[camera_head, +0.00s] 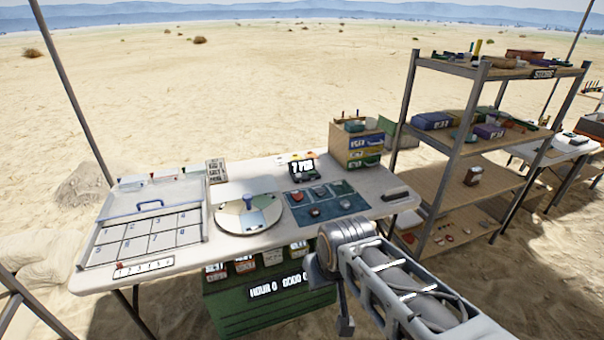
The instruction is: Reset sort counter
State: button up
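A small dark box with white lettering (302,168) stands at the back of the white table (160,262); it may be the sort counter, but its text is too small to read surely. A dark label with white characters, seemingly "HOUR 0" and zeros (278,286), is on the green crate (250,318) below the table's front edge. No reset button can be made out. My arm reaches in from the lower right. Its end, my gripper (345,326), hangs low in front of the table, apart from these things. Its fingers cannot be made out.
A numbered tray (150,237) with a blue handle, a round segmented disc (248,213) and a blue mat (328,202) with several pieces occupy the table. A drawer box (355,145) stands at its back right. A metal shelf (460,140) stands to the right.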

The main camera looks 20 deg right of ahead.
grip_shut()
dwell(1.6)
